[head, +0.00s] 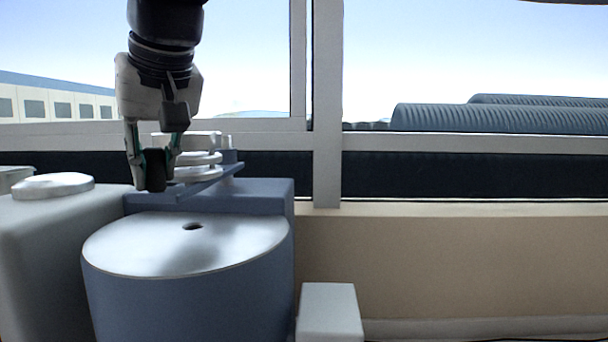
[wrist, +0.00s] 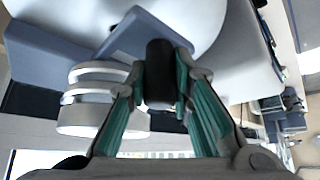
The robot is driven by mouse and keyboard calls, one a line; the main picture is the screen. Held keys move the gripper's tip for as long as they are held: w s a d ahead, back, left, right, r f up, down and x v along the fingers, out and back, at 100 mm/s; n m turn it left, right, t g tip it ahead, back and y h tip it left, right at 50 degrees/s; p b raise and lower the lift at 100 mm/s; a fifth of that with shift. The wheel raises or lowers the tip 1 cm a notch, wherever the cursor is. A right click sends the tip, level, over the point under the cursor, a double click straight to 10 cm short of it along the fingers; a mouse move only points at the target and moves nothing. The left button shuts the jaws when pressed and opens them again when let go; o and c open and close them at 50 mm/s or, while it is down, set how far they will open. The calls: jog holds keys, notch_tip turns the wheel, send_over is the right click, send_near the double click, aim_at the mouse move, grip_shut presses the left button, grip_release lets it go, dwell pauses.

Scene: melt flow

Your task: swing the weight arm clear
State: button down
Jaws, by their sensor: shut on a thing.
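My gripper (head: 153,182) points down and is shut on a black upright handle (head: 155,168) at the end of the weight arm. The handle also shows between the green-padded fingers in the wrist view (wrist: 159,70). The weight arm (head: 212,185) is a blue-grey bar running back and right from the handle, along the rear of the machine's round top. Stacked pale disc weights (head: 200,172) sit by the bar, partly hidden behind my gripper; they also show in the wrist view (wrist: 93,110). The drum's silver top (head: 150,248) has an uncovered dark hole (head: 193,226).
A grey box (head: 45,240) with a white round lid (head: 53,185) stands left of the drum. A small white block (head: 329,310) is at the lower right. A window frame (head: 327,100) and beige wall (head: 450,260) are behind. The space above the silver top is clear.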

aim_at(193, 192)
jog(key=shift+w+d+b, duration=0.2)
jog(key=shift+d+b, duration=0.2)
jog(key=shift+d, duration=1.1)
jog(key=shift+w+d+b, duration=0.2)
jog(key=shift+d+b, duration=0.15)
jog(key=shift+d, duration=1.1)
jog(key=shift+d, duration=0.1)
jog(key=shift+w+d+b, duration=0.25)
jog(key=shift+w+d, duration=0.05)
jog(key=shift+d, duration=0.6)
jog(key=shift+w+d+b, duration=0.25)
jog(key=shift+w+d, duration=0.05)
jog(key=shift+d, duration=0.55)
jog(key=shift+w+d+b, duration=0.25)
jog(key=shift+w+d, duration=0.05)
jog(key=shift+d, duration=0.6)
jog(key=shift+w+d+b, duration=0.2)
jog(key=shift+w+d, duration=0.3)
jog(key=shift+d, duration=0.35)
jog(key=shift+w+d+b, duration=0.2)
jog(key=shift+w+d, duration=0.25)
jog(key=shift+d, duration=0.4)
jog(key=shift+w+d+b, duration=0.2)
jog(key=shift+w+d, duration=0.3)
jog(key=shift+d, duration=0.35)
